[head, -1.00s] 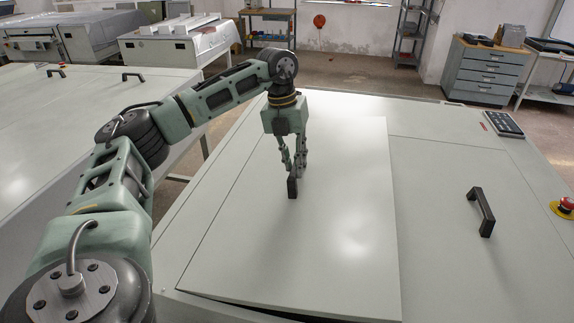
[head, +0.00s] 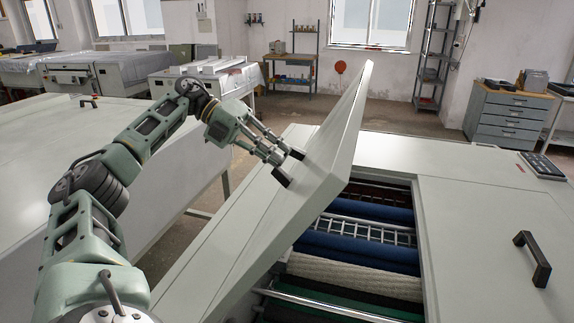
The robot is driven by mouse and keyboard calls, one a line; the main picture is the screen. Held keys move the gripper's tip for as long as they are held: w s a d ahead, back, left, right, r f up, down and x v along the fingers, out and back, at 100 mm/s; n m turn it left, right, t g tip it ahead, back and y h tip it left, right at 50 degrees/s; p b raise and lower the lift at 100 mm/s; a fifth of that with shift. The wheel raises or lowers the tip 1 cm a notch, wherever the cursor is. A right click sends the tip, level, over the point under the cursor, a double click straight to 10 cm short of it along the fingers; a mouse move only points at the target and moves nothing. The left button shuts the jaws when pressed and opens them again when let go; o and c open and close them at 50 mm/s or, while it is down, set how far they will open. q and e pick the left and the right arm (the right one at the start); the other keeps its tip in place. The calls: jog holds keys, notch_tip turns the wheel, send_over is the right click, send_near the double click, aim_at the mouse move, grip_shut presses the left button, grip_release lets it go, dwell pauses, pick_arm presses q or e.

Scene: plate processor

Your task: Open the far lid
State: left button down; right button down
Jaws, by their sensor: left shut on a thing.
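The lid (head: 318,172) of the plate processor is a large pale panel. The gripper partly hides the handle. Under the lid the opening shows blue rollers (head: 358,245), a cream roller (head: 352,273) and metal bars. A second lid (head: 485,235) with a black handle (head: 532,259) lies flat and closed at the right. My right gripper is not in view.
A control panel (head: 542,165) sits at the machine's far right corner. Another pale machine (head: 60,165) stands at the left, across a narrow gap. A grey drawer cabinet (head: 507,117) and a metal shelf (head: 436,60) stand behind.

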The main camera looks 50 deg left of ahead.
pick_arm(q)
jog(key=shift+s+a+f, duration=0.1)
jog(key=shift+s+a, duration=0.25)
jog(key=shift+a, duration=0.2)
jog(key=shift+s+a, duration=0.3)
jog(key=shift+a, duration=0.2)
